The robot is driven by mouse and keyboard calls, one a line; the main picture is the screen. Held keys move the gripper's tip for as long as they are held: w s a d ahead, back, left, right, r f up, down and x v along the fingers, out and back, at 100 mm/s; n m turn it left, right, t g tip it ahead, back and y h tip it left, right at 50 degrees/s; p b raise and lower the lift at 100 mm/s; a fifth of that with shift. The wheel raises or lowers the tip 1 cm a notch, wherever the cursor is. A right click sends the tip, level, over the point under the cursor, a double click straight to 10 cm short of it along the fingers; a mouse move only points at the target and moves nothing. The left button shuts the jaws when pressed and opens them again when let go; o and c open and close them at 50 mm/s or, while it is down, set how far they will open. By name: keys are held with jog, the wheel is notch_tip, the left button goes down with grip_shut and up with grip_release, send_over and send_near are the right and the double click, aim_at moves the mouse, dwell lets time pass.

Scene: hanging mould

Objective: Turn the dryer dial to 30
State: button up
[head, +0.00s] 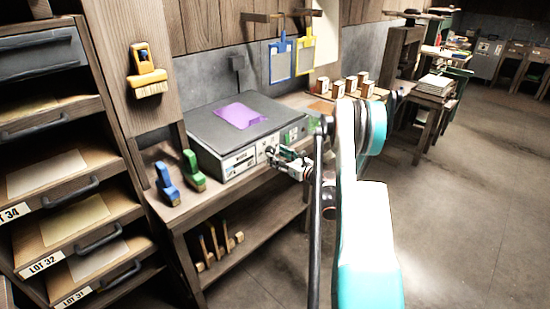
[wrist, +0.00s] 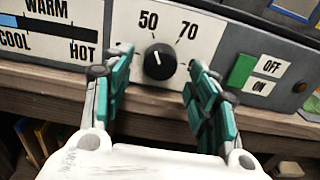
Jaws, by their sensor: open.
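The dryer (head: 205,128) is a grey box with a pale front panel on the wooden bench. Its black round dial (wrist: 160,62) sits on a white plate in the wrist view, with the numbers 50 and 70 readable above it. No 30 can be read; the plate's left part is partly covered by my left finger. A small pale mark shows on the dial, but its exact pointing is hard to tell. My gripper (wrist: 160,66) is open, with one teal finger on each side of the dial and visible gaps. In the head view my gripper (head: 276,157) is at the dryer's front.
A green OFF/ON switch (wrist: 242,70) is right of the dial, and a WARM/COOL/HOT scale (wrist: 50,27) is left. A purple sheet (head: 240,115) lies on the dryer. Blue and green clamp-like tools (head: 193,170) stand left of it. Open floor is at right.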

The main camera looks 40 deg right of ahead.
jog(key=shift+w, duration=1.1)
jog(key=c, duration=1.1)
jog(key=shift+n, duration=0.4)
jog(key=n, duration=1.1)
